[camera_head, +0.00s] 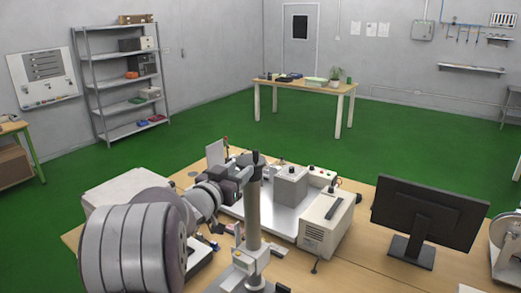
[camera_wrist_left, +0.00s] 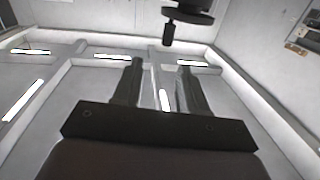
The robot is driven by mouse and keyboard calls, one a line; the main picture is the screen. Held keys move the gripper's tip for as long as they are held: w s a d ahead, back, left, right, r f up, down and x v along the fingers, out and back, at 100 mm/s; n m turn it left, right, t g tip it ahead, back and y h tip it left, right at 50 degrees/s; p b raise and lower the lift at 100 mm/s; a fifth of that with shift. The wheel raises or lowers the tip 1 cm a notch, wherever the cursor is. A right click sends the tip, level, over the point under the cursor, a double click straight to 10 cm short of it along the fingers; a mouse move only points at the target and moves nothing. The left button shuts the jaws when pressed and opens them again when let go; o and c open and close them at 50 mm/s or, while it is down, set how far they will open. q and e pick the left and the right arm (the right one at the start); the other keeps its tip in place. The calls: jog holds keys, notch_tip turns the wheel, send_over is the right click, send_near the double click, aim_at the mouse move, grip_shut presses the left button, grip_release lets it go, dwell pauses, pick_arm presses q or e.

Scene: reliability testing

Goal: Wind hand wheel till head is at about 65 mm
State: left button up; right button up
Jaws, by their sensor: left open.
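In the left wrist view, a dark round hand wheel (camera_wrist_left: 195,17) with a downward handle (camera_wrist_left: 168,35) is at the top of the picture, beyond the fingertips. My left gripper (camera_wrist_left: 159,65) is open, with nothing between its two fingers. In the head view my left gripper (camera_head: 240,170) is close behind a grey upright column (camera_head: 253,208) on the workbench; its fingers are largely hidden. The column has a black top and white parts at its foot. I cannot make out the head's scale or a reading. My right gripper is not in view.
The wooden workbench (camera_head: 352,270) carries a machine with a grey block (camera_head: 290,186), a white control box (camera_head: 327,219) and a black monitor (camera_head: 428,212). A shelf rack (camera_head: 97,97) and a second table (camera_head: 297,84) stand far off across open green floor.

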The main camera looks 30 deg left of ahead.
aim_at(254, 151)
pick_arm(q)
jog(key=w+p, duration=0.1)
jog(key=w, duration=0.2)
jog(key=w+p, duration=0.2)
jog(key=w, duration=0.2)
jog(key=w+a+p, duration=0.1)
jog(key=w+p, duration=0.1)
jog(key=w, duration=0.2)
jog(key=shift+w+a+r, duration=0.1)
jog(key=shift+w, duration=0.45)
jog(key=shift+a, duration=0.5)
jog(key=shift+w+d, duration=0.1)
jog(key=shift+d, duration=0.1)
jog(key=c, duration=0.4)
grip_shut()
jog(key=shift+p, duration=0.3)
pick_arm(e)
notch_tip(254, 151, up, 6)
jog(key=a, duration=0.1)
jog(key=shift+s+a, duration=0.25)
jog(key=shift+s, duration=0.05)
